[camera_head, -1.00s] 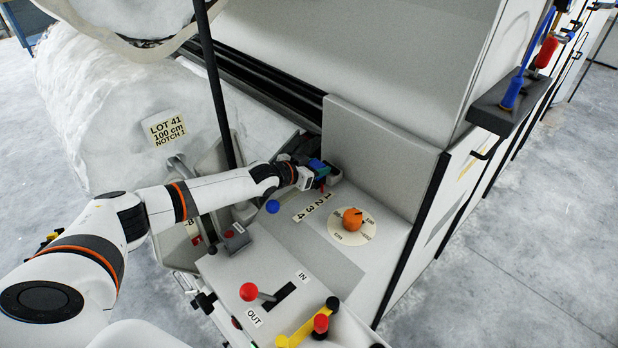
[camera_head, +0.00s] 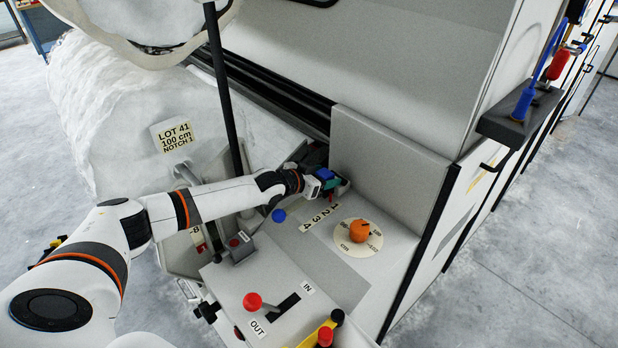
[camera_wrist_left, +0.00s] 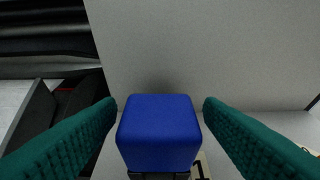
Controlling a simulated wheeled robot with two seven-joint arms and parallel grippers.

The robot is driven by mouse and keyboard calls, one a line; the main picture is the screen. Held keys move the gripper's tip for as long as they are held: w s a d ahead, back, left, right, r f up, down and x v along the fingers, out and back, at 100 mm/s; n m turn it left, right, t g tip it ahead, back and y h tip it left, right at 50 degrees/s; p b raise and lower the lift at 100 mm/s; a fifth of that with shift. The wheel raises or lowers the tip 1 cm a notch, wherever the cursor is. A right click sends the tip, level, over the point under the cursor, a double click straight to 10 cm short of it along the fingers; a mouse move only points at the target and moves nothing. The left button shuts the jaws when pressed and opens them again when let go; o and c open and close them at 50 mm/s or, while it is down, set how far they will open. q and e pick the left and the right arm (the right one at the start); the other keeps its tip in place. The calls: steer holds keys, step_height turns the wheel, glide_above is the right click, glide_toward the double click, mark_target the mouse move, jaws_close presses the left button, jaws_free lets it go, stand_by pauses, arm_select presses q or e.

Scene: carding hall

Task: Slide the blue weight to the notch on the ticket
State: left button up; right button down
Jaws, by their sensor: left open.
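The blue weight (camera_wrist_left: 159,134) is a blue block with rounded edges. In the left wrist view it sits between the two green pads of my open left gripper (camera_wrist_left: 160,105), with a narrow gap at each side. In the head view the left gripper (camera_head: 330,183) is at the far end of the number strip (camera_head: 320,217), past the 1, with the blue weight (camera_head: 324,174) partly hidden by it. The notches under the weight are hidden. The ticket (camera_head: 174,134) reads LOT 41, 100 cm, NOTCH 1. My right gripper is not in view.
An orange knob (camera_head: 359,230) sits on a round dial (camera_head: 341,244) near the strip. A blue ball (camera_head: 279,215) is beside my left forearm. A red-knobbed lever (camera_head: 252,301) stands at the IN/OUT slot. A grey upright panel (camera_head: 385,165) rises behind the weight.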

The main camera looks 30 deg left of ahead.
arm_select(q)
step_height(320, 180, up, 4)
steer(key=f+b, duration=0.1)
glide_above(296, 203)
steer(key=shift+w+r, duration=0.25)
steer(key=shift+w, duration=0.15)
steer(key=shift+s+r, duration=0.35)
steer(key=shift+s, duration=0.05)
